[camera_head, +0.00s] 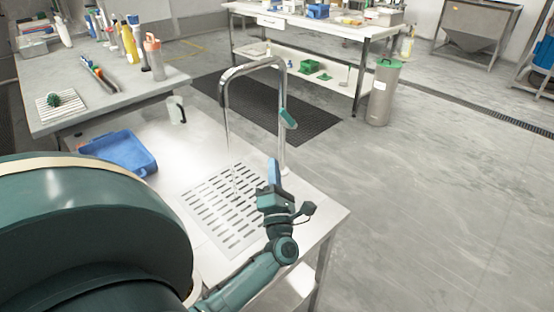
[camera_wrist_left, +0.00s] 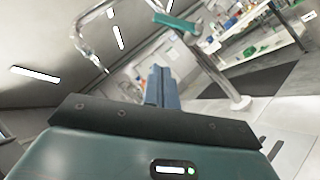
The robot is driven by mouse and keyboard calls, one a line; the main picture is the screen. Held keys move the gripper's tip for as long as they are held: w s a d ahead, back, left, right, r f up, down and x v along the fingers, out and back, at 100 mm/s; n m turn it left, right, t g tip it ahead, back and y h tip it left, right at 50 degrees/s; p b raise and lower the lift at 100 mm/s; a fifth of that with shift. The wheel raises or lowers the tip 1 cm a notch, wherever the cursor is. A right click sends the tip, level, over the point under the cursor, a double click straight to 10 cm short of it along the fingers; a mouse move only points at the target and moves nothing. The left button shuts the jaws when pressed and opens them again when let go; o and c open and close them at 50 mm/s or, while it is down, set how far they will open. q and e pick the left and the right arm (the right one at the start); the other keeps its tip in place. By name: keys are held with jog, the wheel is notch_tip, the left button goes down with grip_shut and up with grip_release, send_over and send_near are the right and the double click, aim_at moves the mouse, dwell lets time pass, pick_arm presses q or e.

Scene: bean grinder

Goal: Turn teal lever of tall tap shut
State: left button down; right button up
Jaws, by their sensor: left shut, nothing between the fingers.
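The tall tap (camera_head: 281,90) is a chrome arch standing at the far right of the steel drain table; it also shows tilted in the left wrist view (camera_wrist_left: 215,72). Its teal lever (camera_head: 288,118) sits on the upright post and slants down to the right; the wrist view shows it at the top (camera_wrist_left: 177,22). A faint, thin stream seems to fall from the spout. My left gripper (camera_head: 274,164) is shut and empty, its blue fingers pointing up, low beside the post and below the lever. In the wrist view the closed fingertips (camera_wrist_left: 157,70) are apart from the lever. My right gripper is out of view.
A slotted drain grid (camera_head: 225,205) lies under the spout. A blue tray (camera_head: 120,150) and a clear jug (camera_head: 176,110) stand to the left. A side table (camera_head: 110,100) holds bottles. Open floor lies right of the tap, with a grey-green canister (camera_head: 381,95) farther back.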

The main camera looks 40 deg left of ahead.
aim_at(288, 119)
pick_arm(q)
jog(key=w+a+r+p, duration=0.2)
jog(key=w+a+r, duration=0.2)
jog(key=w, duration=0.4)
jog(key=shift+a+r, duration=0.35)
jog(key=shift+r, duration=0.55)
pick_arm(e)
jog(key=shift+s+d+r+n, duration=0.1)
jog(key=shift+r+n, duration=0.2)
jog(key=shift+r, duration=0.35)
pick_arm(q)
jog(key=shift+s, duration=0.1)
